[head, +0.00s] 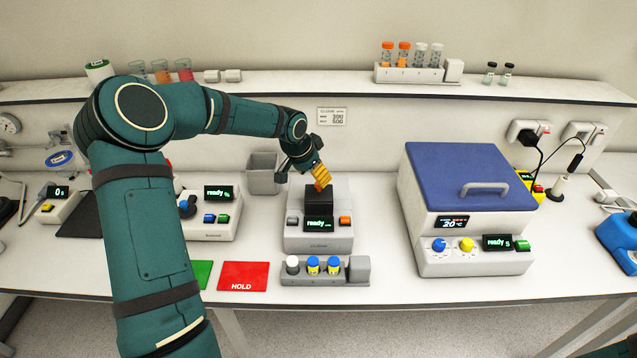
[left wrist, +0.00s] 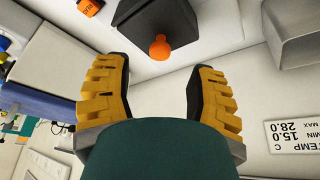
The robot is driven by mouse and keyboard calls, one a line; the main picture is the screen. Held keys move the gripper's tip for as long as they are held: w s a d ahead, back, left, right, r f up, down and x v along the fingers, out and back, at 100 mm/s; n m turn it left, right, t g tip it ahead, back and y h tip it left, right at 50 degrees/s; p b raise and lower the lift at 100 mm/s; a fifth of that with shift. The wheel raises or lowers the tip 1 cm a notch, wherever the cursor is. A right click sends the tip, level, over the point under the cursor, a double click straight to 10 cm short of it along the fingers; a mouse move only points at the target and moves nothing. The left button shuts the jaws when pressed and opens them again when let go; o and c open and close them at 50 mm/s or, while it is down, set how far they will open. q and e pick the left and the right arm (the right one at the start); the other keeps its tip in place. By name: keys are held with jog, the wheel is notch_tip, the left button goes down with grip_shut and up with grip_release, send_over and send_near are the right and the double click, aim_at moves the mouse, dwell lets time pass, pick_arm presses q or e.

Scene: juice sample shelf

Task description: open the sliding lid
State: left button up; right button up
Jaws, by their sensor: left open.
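A grey device (head: 347,222) with a green "ready" display stands mid-bench. A black sliding lid (head: 318,197) sits on it and appears closed, though its edges are hard to make out. The lid's orange knob (left wrist: 160,47) is clear in the left wrist view, on the near end of the black lid (left wrist: 165,18). My left gripper (head: 321,178) is just above and behind the lid in the head view. In the left wrist view my left gripper (left wrist: 157,75) has its yellow fingers apart, with the knob just beyond the tips and nothing between them. My right gripper is out of view.
A rack of capped vials (head: 327,270) stands in front of the device. A grey bin (head: 265,174) stands left behind it. A large blue-lidded unit (head: 462,180) is to the right. A red HOLD mat (head: 243,276) lies front left. A shelf (head: 300,93) runs along the back.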

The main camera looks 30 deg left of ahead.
aim_at(319, 195)
pick_arm(q)
jog(key=shift+x, duration=2.35)
grip_shut()
